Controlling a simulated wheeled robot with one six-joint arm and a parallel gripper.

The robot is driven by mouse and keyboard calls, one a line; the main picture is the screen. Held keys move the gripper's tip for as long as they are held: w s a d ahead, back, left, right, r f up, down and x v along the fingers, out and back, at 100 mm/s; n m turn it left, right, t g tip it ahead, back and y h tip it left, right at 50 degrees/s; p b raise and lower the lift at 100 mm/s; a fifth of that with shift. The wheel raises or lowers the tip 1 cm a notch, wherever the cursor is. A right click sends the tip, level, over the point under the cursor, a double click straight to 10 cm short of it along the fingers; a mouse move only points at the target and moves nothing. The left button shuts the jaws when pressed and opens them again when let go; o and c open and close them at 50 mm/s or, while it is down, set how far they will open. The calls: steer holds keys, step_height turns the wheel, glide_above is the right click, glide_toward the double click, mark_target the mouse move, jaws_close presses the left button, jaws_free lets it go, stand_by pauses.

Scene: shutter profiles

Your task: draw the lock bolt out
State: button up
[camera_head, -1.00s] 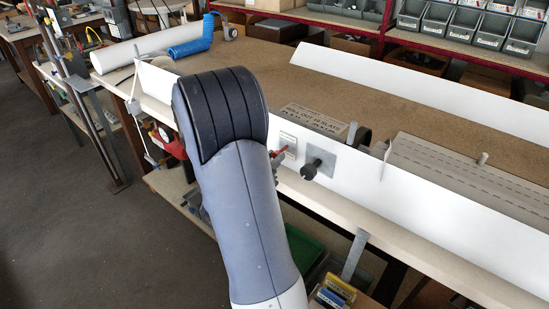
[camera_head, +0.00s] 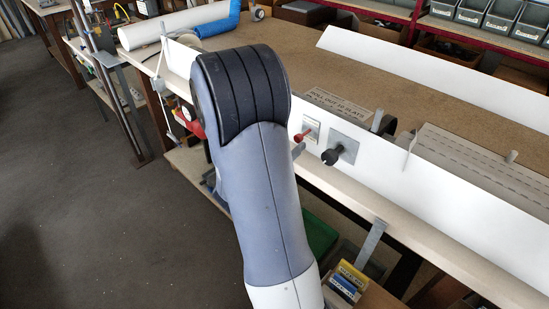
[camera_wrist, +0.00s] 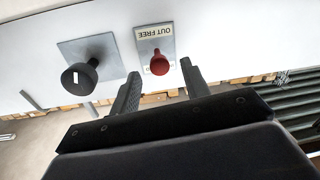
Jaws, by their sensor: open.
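The lock bolt shows as a small red knob (camera_head: 303,135) on the white profile (camera_head: 400,173), left of a black knob. In the wrist view the red knob (camera_wrist: 158,62) stands out from a small grey plate with a label reading "OUT FREE", upside down. My gripper (camera_wrist: 160,77) is open, its two dark fingers pointing at the profile. The red knob appears between the fingertips, with a gap on each side; I cannot tell how deep it sits between them. In the head view my arm hides most of the gripper.
The black knob (camera_wrist: 80,75) on its square grey plate stands close beside one finger in the wrist view. The profile lies along the front of the bench (camera_head: 300,67). A blue roll (camera_head: 222,26) lies at the back. Small yellow and blue boxes (camera_head: 348,278) sit below.

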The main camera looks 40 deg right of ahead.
mark_target(296, 140)
steer(key=s+a, duration=0.1)
steer(key=a, duration=0.7)
steer(key=shift+s+a, duration=0.25)
steer(key=shift+a, duration=0.1)
steer(key=shift+d, duration=0.15)
steer(key=d, duration=0.4)
steer(key=w+d, duration=0.1)
steer(key=d, duration=0.3)
steer(key=w+d, duration=0.1)
steer(key=d, duration=0.2)
steer(key=shift+d, duration=0.4)
steer(key=shift+a, duration=0.15)
